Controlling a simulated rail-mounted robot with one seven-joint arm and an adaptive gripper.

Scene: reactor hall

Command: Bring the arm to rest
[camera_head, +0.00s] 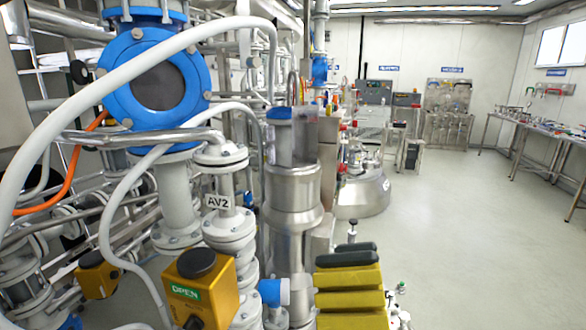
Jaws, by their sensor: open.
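I cannot make out my gripper in the head view. No fingertips show that I can tell apart from the equipment. The near left and middle are filled with pipework. A blue ring flange with a dark round window (158,83) stands at the upper left. A white valve column labelled AV2 (218,203) stands near the middle. A yellow box with a green OPEN sign and a black knob (200,287) is at its foot. Thick white hoses (100,95) arch across the left side.
A tall steel column (293,205) stands in the middle. Yellow blocks with dark tops (350,285) are at the bottom centre. A steel vessel (365,193) stands behind. A long bench (535,130) with small items runs along the right. The floor (470,240) at right is clear.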

